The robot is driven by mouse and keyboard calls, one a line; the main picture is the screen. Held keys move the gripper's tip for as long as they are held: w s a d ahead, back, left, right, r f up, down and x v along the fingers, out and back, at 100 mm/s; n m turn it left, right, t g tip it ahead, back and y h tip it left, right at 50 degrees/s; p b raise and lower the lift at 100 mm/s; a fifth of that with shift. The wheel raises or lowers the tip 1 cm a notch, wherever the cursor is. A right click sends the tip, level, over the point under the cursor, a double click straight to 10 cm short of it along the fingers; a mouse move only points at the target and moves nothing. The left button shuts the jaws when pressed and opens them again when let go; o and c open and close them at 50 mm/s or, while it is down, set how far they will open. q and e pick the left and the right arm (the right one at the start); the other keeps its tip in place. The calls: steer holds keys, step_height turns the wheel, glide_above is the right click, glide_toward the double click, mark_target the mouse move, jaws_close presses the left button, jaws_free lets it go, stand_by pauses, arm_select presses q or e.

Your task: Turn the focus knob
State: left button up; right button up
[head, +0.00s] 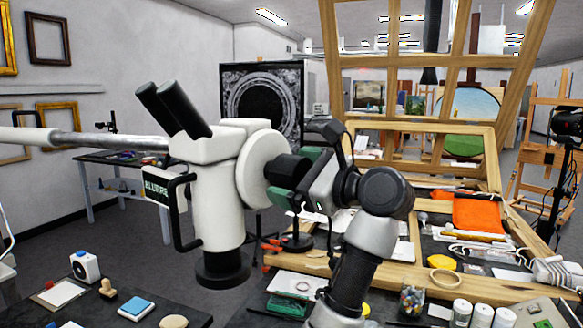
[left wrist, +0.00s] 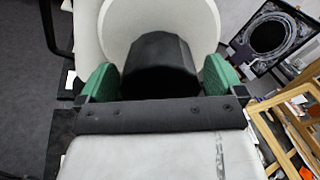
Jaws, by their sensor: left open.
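A white microscope (head: 218,195) with black twin eyepieces hangs on a metal boom arm in the head view. A large white disc (head: 257,168) is on its right side. A black focus knob (head: 282,168) sticks out from that disc. My left gripper (head: 295,176), with green finger pads, is at the knob from the right. In the left wrist view the knob (left wrist: 158,66) sits between the two green pads of the gripper (left wrist: 158,82), one on each side. The jaws are open around it; whether a pad touches it I cannot tell. My right gripper is not in view.
A dark bench (head: 150,312) with a stamp, a blue pad and small items is at the lower left. On the right, a worktable holds an orange cloth (head: 478,214), white jars (head: 481,315) and a yellow object. A wooden easel frame (head: 430,130) stands behind it.

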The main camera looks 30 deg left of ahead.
arm_select(q)
steer(key=shift+a, duration=0.45)
steer(key=shift+c, duration=0.3)
steer(key=c, duration=0.9)
steer(key=shift+o, duration=0.2)
steer(key=shift+m, duration=0.3)
steer(key=shift+d+m+b, duration=0.1)
steer(key=shift+m+b, duration=0.2)
steer(key=shift+m, duration=2.3)
